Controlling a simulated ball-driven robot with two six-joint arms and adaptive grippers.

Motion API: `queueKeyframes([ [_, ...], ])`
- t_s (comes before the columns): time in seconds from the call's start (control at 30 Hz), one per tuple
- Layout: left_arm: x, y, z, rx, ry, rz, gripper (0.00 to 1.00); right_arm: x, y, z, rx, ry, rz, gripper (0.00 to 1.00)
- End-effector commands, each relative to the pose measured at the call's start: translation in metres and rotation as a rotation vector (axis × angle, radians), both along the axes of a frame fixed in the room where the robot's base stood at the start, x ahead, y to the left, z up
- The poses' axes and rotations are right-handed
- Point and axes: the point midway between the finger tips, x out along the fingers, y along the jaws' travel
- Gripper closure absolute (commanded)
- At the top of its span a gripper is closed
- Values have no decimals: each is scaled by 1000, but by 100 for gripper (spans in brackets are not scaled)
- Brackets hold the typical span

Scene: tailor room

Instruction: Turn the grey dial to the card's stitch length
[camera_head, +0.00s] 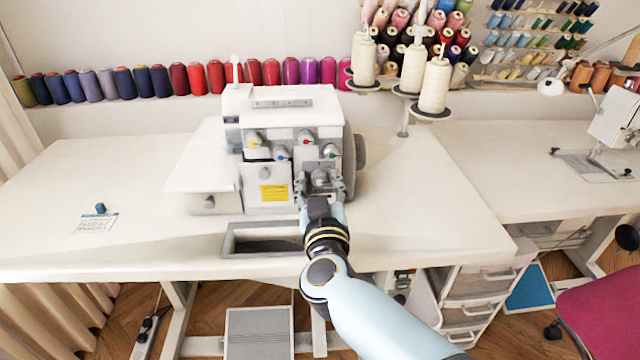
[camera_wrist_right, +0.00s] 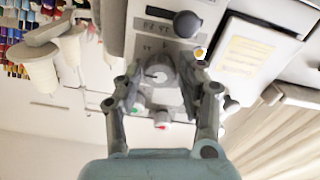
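A white sewing machine (camera_head: 290,120) stands on the table, and my right gripper (camera_head: 320,187) is at the lower right of its front. In the right wrist view the fingers of my right gripper (camera_wrist_right: 160,80) stand apart on either side of a round grey dial (camera_wrist_right: 157,74). I cannot tell whether they touch it. In the head view the gripper mostly hides the dial. A white card (camera_head: 93,226) with printed lines lies at the table's left; its text is too small to read. My left gripper is not in view.
A small blue spool (camera_head: 100,208) sits at the card's top edge. Colored tension knobs (camera_head: 305,137) stick out above my gripper. White thread cones (camera_head: 435,85) stand behind at right. A recess (camera_head: 262,241) opens in the table's front. The tabletop (camera_head: 440,205) right of the machine is clear.

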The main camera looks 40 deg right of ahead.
Motion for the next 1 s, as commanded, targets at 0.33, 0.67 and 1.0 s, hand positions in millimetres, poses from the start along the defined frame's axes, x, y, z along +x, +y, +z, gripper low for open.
queueKeyframes([
  [0.33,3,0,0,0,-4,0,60,0,0,0,0,0,0,100],
  [0.67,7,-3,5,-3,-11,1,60,0,0,0,60,-36,0,100],
  [1.0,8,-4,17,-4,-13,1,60,0,0,1,285,-172,0,100],
])
